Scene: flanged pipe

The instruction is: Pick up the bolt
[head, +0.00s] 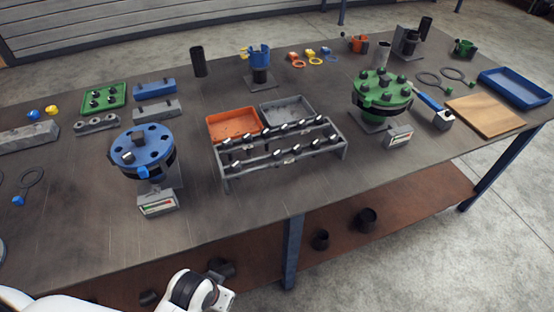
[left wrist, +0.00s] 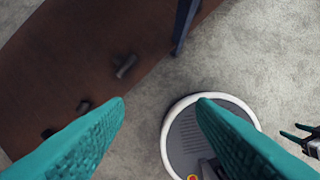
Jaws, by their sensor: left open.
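Several bolts with bright heads lie in two rows on a dark grey rack (head: 226,170) at the middle of the table. The blue flange (head: 150,140) on a stand to the left has dark holes and a few dark pieces on top. The green flange (head: 384,84) to the right carries several dark bolts or nuts. My left gripper (left wrist: 160,103) is open and empty in the left wrist view, pointing down over the floor and lower shelf. In the head view only my white left arm shows, at the bottom, below the table's front edge. My right gripper (left wrist: 292,133) seems to show small at the right edge of the left wrist view.
An orange tray (head: 233,122) and a grey tray (head: 287,108) sit behind the rack. A blue tray (head: 514,88) and a brown board (head: 486,116) lie at the right. The brown lower shelf (head: 400,212) holds dark pipe pieces. The table front between blue stand and rack is clear.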

